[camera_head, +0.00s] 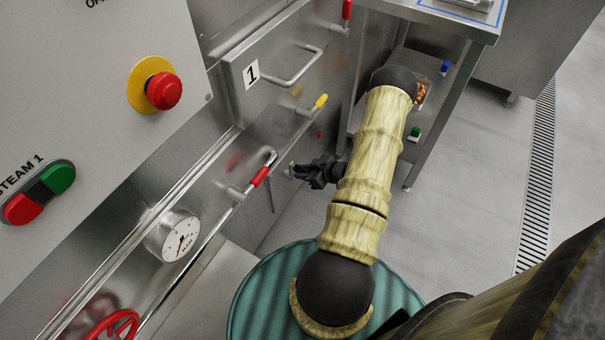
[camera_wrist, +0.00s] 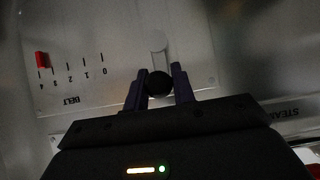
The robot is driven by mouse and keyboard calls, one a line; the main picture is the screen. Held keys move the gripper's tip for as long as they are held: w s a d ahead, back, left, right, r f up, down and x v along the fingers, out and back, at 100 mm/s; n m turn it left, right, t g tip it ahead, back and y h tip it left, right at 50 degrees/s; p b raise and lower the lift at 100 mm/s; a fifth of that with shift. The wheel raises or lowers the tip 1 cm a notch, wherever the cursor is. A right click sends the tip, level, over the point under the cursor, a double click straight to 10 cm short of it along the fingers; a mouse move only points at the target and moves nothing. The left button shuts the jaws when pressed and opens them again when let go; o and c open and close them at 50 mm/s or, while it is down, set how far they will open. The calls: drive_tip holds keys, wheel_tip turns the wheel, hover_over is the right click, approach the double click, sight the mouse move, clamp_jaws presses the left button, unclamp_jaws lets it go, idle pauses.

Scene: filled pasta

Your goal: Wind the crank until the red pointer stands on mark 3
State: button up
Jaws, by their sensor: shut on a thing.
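In the wrist view the crank is a short grey arm (camera_wrist: 158,48) on a pale panel, with a round black knob (camera_wrist: 159,84) at its lower end. My gripper (camera_wrist: 159,80) has its two purple fingers shut on the knob, one on each side. Left of it is the BELT scale (camera_wrist: 72,72), seen upside down, with 0 at right and 4 at left. The red pointer (camera_wrist: 42,59) stands at the left end, about on mark 4. In the head view my gripper (camera_head: 304,173) is low at the machine's front; the knob and scale cannot be made out there.
A red-gripped lever (camera_head: 260,176), a yellow-tipped handle (camera_head: 320,101) and a drawer handle (camera_head: 298,68) stick out near my arm. A gauge (camera_head: 174,237) and red handwheel (camera_head: 113,325) are lower left. A steel table (camera_head: 440,24) stands behind my arm; floor at right is clear.

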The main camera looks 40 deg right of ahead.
drive_tip(key=o, duration=1)
drive_tip(key=s+d+p, duration=0.1)
drive_tip(key=s+d, duration=0.2)
drive_tip(key=s, duration=0.5)
drive_tip(key=shift+s+d+p, duration=0.2)
drive_tip(key=shift+p, duration=0.1)
